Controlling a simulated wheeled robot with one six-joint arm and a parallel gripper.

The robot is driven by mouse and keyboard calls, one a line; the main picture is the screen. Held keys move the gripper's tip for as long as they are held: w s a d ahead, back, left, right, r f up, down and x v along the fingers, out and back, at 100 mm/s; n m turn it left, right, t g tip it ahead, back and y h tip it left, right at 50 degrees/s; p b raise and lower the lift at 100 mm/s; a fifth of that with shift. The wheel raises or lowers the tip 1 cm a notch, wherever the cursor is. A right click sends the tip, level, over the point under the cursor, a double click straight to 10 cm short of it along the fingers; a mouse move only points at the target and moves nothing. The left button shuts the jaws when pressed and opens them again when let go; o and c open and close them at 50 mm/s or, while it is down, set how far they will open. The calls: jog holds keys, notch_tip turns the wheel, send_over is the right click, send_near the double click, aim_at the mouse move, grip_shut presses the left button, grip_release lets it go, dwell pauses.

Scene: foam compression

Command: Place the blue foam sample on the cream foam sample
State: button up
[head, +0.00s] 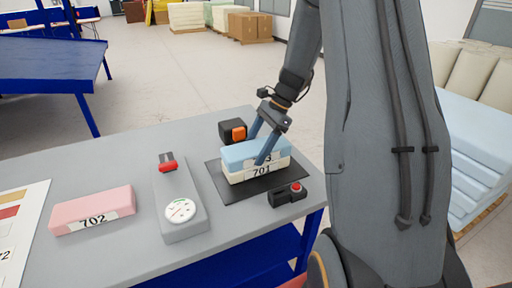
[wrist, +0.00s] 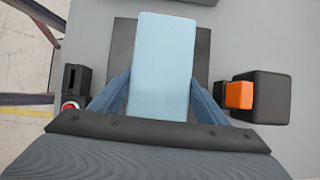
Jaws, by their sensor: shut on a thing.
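The blue foam sample (head: 247,151) lies flat on top of the cream foam sample (head: 244,175), which carries the label 701. The cream sample rests on a black mat (head: 221,187) on the grey table. My gripper (head: 262,148) is shut on the blue sample, with one blue finger on its near side and one on its far side. In the wrist view, the blue sample (wrist: 162,65) lies between the two fingers (wrist: 160,98) and hides the cream one. The blue sample's label is partly hidden by a finger.
A pink block labelled 702 (head: 92,211) and a grey device with a dial and red part (head: 181,200) stand to the left. A black box with an orange part (head: 233,131) is behind the mat. A black box with a red button (head: 288,194) is close in front.

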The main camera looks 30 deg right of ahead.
jog(key=shift+f, duration=0.15)
jog(key=o, duration=1)
jog(key=b+v, duration=0.3)
jog(key=v, duration=0.9)
jog(key=shift+r+b, duration=0.2)
jog(key=shift+b, duration=0.1)
jog(key=shift+s+f, duration=0.1)
